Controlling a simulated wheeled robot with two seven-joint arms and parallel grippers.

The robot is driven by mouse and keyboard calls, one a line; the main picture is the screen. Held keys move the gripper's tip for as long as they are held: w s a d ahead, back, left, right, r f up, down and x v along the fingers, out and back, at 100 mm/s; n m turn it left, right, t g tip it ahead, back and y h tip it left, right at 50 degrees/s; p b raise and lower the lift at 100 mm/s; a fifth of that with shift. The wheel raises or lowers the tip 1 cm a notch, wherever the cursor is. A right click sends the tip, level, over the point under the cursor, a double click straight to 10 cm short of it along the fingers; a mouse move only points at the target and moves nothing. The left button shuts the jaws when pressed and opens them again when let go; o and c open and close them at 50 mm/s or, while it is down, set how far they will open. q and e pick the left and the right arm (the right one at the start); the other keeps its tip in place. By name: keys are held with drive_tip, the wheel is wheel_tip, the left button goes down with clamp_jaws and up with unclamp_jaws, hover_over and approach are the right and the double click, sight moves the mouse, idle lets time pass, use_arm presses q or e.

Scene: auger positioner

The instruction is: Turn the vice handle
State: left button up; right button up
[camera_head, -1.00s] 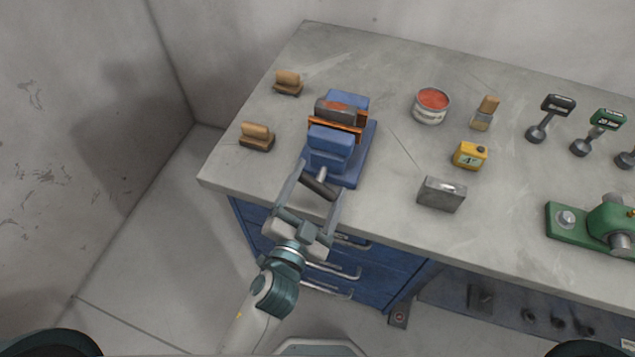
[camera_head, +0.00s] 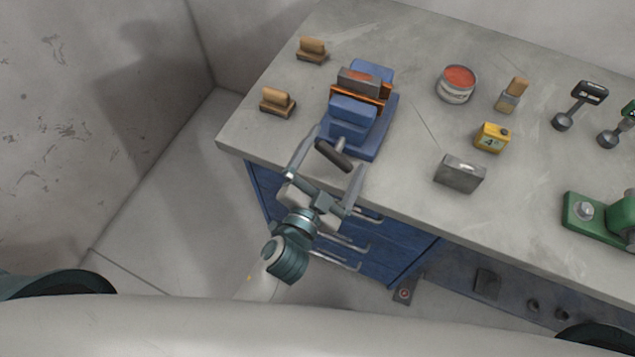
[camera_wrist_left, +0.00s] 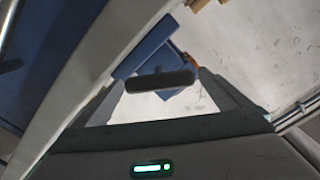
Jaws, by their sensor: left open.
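The blue vice (camera_head: 352,122) stands on the bench near its front left edge, with a grey and orange piece (camera_head: 361,87) at its jaws. Its dark handle (camera_head: 333,155) sticks out at the front, tilted down to the right. My left gripper (camera_head: 336,158) is open, with one finger on each side of the handle. My right gripper is not in view.
The grey bench top (camera_head: 415,150) holds two wooden-topped brushes (camera_head: 278,101) at left. A red-topped tin (camera_head: 457,84), a yellow box (camera_head: 492,137) and a grey block (camera_head: 460,173) stand right of the vice. Blue drawers (camera_head: 385,255) with bar handles lie below the gripper.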

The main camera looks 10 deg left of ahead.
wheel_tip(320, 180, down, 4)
drive_tip(key=b, duration=0.4)
use_arm(q)
drive_tip(key=b+v, duration=0.2)
drive_tip(key=v, duration=1.5)
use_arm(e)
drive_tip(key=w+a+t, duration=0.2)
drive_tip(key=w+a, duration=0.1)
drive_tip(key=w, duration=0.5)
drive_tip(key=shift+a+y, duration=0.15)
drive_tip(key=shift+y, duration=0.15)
use_arm(q)
drive_tip(key=shift+c, duration=0.6)
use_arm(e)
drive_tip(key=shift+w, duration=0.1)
